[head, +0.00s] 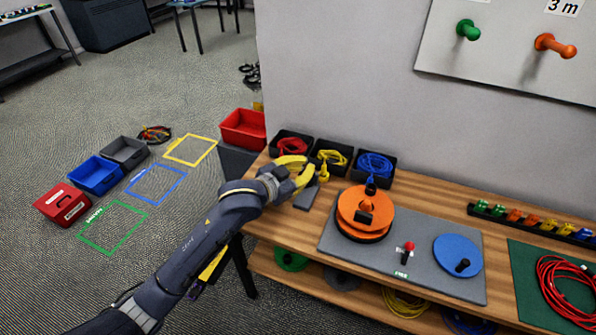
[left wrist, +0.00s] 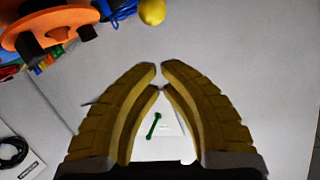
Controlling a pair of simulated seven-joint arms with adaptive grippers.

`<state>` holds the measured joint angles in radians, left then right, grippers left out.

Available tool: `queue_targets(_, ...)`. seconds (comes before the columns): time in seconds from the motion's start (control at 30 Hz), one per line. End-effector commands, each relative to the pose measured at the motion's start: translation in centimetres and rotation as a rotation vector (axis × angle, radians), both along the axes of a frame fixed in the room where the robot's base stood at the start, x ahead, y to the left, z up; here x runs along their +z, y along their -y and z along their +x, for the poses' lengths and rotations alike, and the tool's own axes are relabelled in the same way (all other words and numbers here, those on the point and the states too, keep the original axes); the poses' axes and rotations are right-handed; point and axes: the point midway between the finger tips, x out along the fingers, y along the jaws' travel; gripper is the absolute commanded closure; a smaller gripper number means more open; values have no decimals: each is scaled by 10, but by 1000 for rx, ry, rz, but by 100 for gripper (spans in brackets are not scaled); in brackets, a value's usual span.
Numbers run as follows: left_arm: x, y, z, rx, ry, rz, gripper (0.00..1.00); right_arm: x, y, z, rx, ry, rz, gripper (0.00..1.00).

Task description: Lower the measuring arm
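A small grey block (head: 306,199) lies on the bench, with a small yellow knob (head: 323,176) beside it; I take these for the measuring arm, but its bar is not clear. My left gripper (head: 303,176) is just left of the knob, above the bench, and partly hides this area. In the left wrist view the yellow fingers (left wrist: 159,70) curve in until their tips almost meet, with nothing seen between them. A yellow ball (left wrist: 152,12), probably the same knob, is apart from them at the top. My right gripper is not in view.
An orange reel (head: 365,212), a red-knobbed lever (head: 407,252) by a "FREE" label and a blue disc (head: 457,254) stand on a grey plate (head: 340,245). Black trays hold red, yellow and blue cables (head: 375,163) behind. The wall (head: 340,75) rises behind the bench.

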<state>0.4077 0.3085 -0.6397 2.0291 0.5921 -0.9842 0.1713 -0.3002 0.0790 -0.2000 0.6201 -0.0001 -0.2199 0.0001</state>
Motion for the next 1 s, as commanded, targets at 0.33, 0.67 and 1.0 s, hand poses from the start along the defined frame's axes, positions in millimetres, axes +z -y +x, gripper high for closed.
queue_targets(0.33,-16,36,46,1,-1,0,100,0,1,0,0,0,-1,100)
queue_targets(0.67,-35,11,27,1,0,1,100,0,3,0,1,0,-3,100)
queue_targets(1.0,-38,7,24,1,0,1,100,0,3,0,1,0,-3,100)
